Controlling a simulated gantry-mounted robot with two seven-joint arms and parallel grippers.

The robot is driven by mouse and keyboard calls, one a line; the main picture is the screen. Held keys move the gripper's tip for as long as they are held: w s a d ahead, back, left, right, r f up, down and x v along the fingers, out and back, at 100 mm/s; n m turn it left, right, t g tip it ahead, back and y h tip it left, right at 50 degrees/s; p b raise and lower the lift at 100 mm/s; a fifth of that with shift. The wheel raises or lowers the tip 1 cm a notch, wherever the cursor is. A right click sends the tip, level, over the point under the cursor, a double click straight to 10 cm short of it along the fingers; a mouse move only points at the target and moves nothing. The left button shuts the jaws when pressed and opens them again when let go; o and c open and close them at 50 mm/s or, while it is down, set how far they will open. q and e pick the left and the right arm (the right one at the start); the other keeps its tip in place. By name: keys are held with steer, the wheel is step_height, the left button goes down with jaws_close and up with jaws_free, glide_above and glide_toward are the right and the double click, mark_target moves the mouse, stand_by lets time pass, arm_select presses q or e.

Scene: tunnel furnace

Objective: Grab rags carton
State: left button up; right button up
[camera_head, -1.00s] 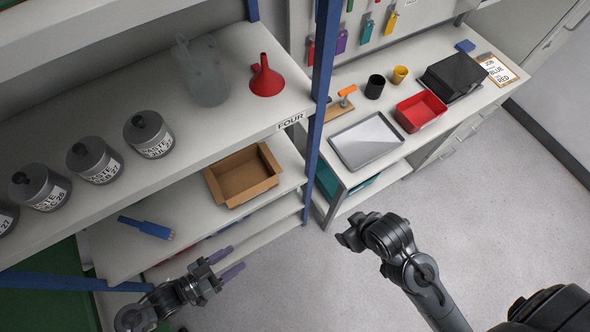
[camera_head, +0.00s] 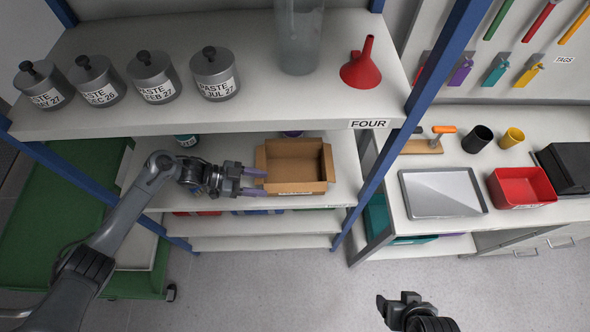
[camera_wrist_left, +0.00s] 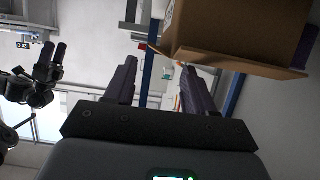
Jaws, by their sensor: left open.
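The open-topped cardboard carton (camera_head: 313,187) stands on the shelf below the one marked FOUR. I cannot read the label on its lower front edge. My left gripper (camera_head: 254,181) is open, with its purple fingers pointing right at the carton's left side. The fingertips are at or very near that side; contact is unclear. In the left wrist view the carton (camera_wrist_left: 235,25) fills the upper right, above and beyond the open, empty fingers (camera_wrist_left: 160,85). My right gripper (camera_head: 385,308) is low over the floor, away from the shelves; its jaw opening is unclear.
Above the carton, the upper shelf (camera_head: 300,112) holds several grey paste canisters (camera_head: 215,75), a clear jug (camera_head: 298,35) and a red funnel (camera_head: 362,67). A blue post (camera_head: 385,155) stands right of the carton. The bench at right holds a metal tray (camera_head: 441,192) and red bin (camera_head: 520,187).

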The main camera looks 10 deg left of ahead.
mark_target(280, 186)
arm_select(q)
steer(key=shift+x, duration=3)
steer(key=shift+c, duration=0.3)
